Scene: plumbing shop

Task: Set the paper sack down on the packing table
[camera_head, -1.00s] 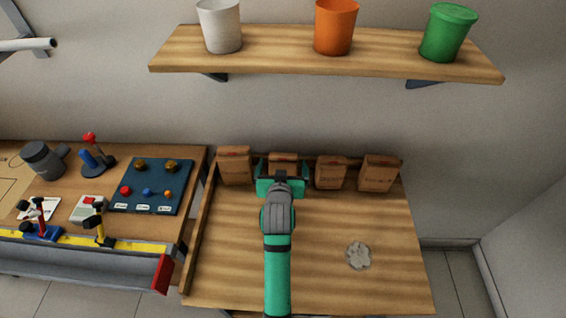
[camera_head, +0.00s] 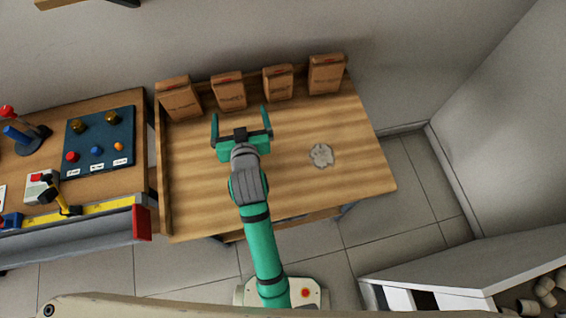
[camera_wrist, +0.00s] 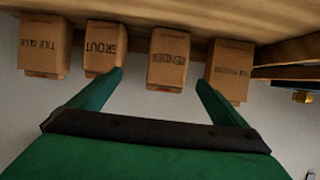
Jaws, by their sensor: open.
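Several brown paper sacks stand in a row along the back of the wooden packing table (camera_head: 215,195). The second sack from the left (camera_head: 229,93) stands upright beyond my gripper (camera_head: 240,112); in the wrist view this sack (camera_wrist: 169,58) appears upside down, its label hard to read. My gripper is open and empty, its two fingers (camera_wrist: 160,80) spread and apart from the sacks. The other sacks are the left one (camera_head: 179,99), the third (camera_head: 278,83) marked GROUT in the wrist view (camera_wrist: 104,48), and the right one (camera_head: 326,74) marked TILE GLUE (camera_wrist: 43,48).
A pale grey patch (camera_head: 321,156) lies on the table's right part. The table's middle is otherwise bare. A bench with a blue control panel (camera_head: 99,140) adjoins at left. A shelf unit with pipe fittings (camera_head: 535,300) is at lower right.

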